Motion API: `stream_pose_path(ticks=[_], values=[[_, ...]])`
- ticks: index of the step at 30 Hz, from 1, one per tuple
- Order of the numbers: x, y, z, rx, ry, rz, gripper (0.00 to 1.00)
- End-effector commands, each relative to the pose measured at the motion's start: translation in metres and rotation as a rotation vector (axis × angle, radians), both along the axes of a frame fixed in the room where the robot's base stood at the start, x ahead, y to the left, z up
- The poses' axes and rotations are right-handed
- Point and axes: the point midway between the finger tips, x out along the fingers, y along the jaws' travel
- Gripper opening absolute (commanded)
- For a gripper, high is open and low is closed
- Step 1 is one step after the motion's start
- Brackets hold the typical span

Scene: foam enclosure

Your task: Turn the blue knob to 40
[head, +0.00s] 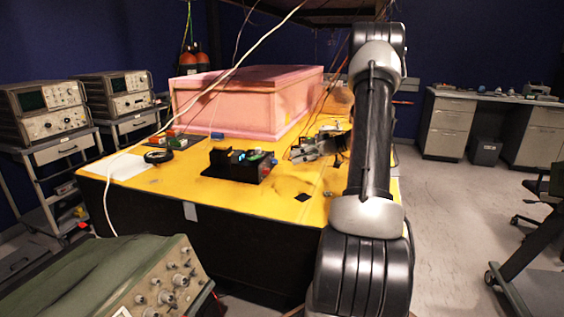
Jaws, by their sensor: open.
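A small black device (222,167) sits on the yellow tabletop. A small blue part (238,155) shows on it, which looks like the blue knob. A greenish round part is beside it, and a red spot is on the device's right side. The knob's pointer and any scale marks are too small to read. My gripper (302,152) is to the right of the device, apart from it, with its fingers pointing left. It is open, and I see nothing held in it.
A large pink foam box (250,104) stands behind the device on the yellow table (170,190). A black ring (158,156) and a white sheet (120,167) lie to the left. A pale cable hangs across the left side. The tabletop in front of the device is mostly clear.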

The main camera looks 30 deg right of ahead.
Motion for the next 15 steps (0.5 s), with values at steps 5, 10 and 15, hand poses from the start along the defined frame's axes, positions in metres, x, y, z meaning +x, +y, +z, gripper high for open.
stream_pose_path(ticks=[5,10,15], values=[[0.020,0.021,-0.011,0.001,0.003,0.006,0.42],[0.037,0.038,-0.021,0.000,0.003,0.005,0.42],[0.047,0.046,-0.025,-0.001,0.003,0.003,0.42]])
